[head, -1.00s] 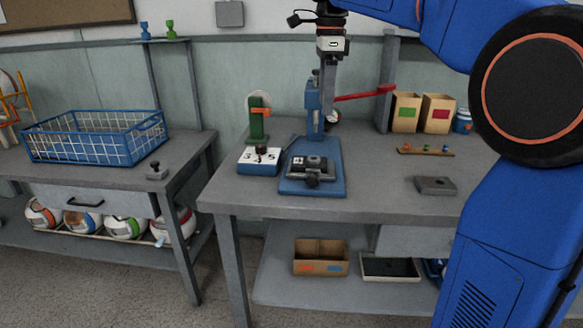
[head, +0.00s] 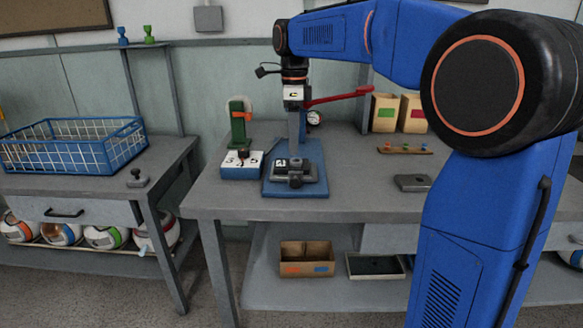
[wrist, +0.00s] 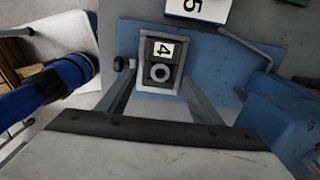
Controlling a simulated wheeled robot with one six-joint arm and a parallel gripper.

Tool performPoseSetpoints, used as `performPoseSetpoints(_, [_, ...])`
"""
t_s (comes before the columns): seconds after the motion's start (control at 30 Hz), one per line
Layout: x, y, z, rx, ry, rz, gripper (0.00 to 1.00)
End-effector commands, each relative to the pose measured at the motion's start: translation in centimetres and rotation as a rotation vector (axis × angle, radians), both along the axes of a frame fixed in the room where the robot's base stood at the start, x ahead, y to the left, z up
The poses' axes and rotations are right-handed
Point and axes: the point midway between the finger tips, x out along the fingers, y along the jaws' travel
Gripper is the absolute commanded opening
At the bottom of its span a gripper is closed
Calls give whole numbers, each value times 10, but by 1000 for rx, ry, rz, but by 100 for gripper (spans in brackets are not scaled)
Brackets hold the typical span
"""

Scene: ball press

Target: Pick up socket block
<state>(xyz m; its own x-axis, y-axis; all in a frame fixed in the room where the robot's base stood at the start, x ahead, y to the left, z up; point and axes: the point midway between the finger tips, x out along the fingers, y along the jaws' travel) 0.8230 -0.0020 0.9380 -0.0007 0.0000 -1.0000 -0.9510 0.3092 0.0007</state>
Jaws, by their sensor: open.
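The socket block (head: 295,170) appears to be the dark block with a white number label on the blue press base (head: 295,190). In the wrist view the socket block (wrist: 161,86) shows a "4" label, a round ring-shaped socket and a pale grey surround. My gripper (head: 296,145) points down in front of the press column. In the wrist view my gripper (wrist: 159,77) is open, with one finger on each side of the block. Contact is not visible, and I cannot tell the exact height of the fingertips.
A white-topped blue number box (head: 241,165) stands left of the press base. The red press lever (head: 338,97) extends right behind my gripper. A grey block (head: 412,183) lies on the right of the bench (head: 350,205). Bench space between it and the press is clear.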

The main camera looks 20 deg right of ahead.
Motion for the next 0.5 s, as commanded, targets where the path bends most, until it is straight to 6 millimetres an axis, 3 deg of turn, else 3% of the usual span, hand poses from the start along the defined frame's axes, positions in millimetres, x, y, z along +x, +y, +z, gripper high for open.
performPoseSetpoints(0.23, [0,0,-15,0,1,0,59])
performPoseSetpoints(0.5, [1,-2,-50,-1,1,0,59])
